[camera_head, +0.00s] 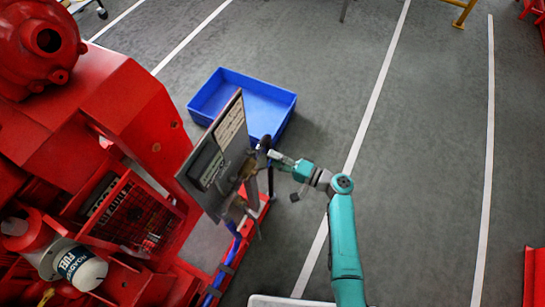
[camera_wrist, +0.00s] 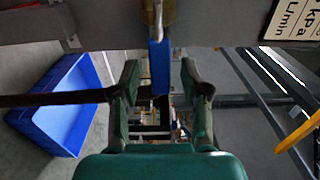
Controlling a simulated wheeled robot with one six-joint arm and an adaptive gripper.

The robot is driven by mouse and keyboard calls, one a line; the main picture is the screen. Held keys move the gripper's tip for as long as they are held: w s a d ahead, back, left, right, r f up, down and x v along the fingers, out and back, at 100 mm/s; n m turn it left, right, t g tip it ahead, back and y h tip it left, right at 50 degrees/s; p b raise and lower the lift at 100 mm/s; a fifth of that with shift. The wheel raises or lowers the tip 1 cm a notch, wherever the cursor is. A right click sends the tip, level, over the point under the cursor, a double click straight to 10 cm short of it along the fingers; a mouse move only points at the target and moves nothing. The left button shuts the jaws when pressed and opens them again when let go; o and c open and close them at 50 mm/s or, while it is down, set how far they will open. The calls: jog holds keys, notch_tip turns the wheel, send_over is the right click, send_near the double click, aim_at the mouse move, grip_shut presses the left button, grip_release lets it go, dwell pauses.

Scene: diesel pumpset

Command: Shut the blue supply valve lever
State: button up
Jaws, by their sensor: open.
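The blue supply valve lever (camera_wrist: 159,66) shows in the wrist view as a narrow blue bar. It hangs below a brass fitting (camera_wrist: 169,14) at the top of the picture. My gripper (camera_wrist: 161,84) is open, with one dark finger on each side of the lever and a visible gap to both. I cannot tell how deep the lever lies between the fingers. In the head view my gripper (camera_head: 268,154) is at the right edge of the grey panel (camera_head: 210,170), beside brass fittings (camera_head: 248,167). I cannot make out the lever there.
A blue bin (camera_head: 241,79) stands on the floor behind the panel. The red pumpset (camera_head: 125,110) fills the left side, with a white fuel filter (camera_head: 82,268). A dark rod (camera_wrist: 55,99) crosses left of my gripper. The floor to the right is clear.

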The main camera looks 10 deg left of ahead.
jog(key=shift+w+a, duration=0.2)
jog(key=shift+a, duration=0.35)
grip_shut()
